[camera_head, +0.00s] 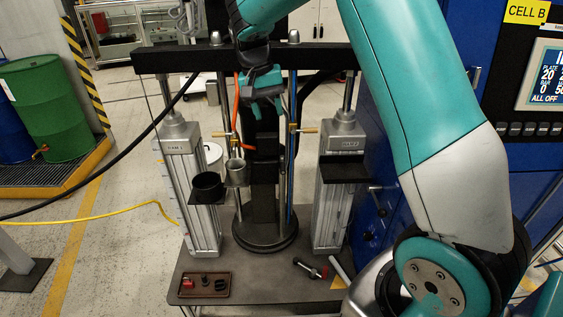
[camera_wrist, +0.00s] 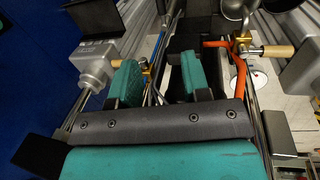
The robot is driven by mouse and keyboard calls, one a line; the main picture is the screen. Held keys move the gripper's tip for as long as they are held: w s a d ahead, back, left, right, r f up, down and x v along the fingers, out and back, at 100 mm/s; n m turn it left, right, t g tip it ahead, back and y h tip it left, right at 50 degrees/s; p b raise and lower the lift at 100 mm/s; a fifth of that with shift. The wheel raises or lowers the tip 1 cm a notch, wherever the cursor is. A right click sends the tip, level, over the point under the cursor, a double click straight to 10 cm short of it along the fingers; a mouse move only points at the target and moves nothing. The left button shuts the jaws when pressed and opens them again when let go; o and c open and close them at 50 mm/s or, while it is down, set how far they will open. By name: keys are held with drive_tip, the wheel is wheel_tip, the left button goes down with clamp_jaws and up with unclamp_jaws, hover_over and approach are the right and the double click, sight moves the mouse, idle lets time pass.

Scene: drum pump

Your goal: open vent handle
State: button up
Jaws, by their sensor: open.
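Two small brass valves with wooden handles show on the drum pump; I cannot tell which is the vent handle. One handle (camera_head: 220,134) is left of the central column, by an orange hose (camera_head: 235,105). The other (camera_head: 307,130) is right of the column. In the wrist view, the handle by the orange hose (camera_wrist: 240,75) is at upper right (camera_wrist: 277,50), and a brass fitting (camera_wrist: 146,68) shows at left, partly behind a finger. My gripper (camera_head: 264,88) is in front of the column, above both handles. Its teal fingers (camera_wrist: 160,82) are apart, with nothing held between them.
A black crossbeam (camera_head: 330,57) spans the pump above my gripper. Grey cylinders stand left (camera_head: 188,185) and right (camera_head: 333,190). A small tray (camera_head: 204,294) lies on the base plate.

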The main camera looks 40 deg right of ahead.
sight(282, 166)
drive_tip(key=d+f, duration=0.1)
drive_tip(key=f, duration=0.4)
drive_tip(key=s+f+p, duration=0.1)
drive_tip(key=f, duration=0.5)
drive_tip(key=s+d+f, duration=0.1)
drive_tip(key=f, duration=0.4)
drive_tip(key=shift+d+f+p, duration=0.2)
drive_tip(key=shift+d+p, duration=0.1)
drive_tip(key=shift+p, duration=0.05)
drive_tip(key=shift+c, duration=0.3)
clamp_jaws()
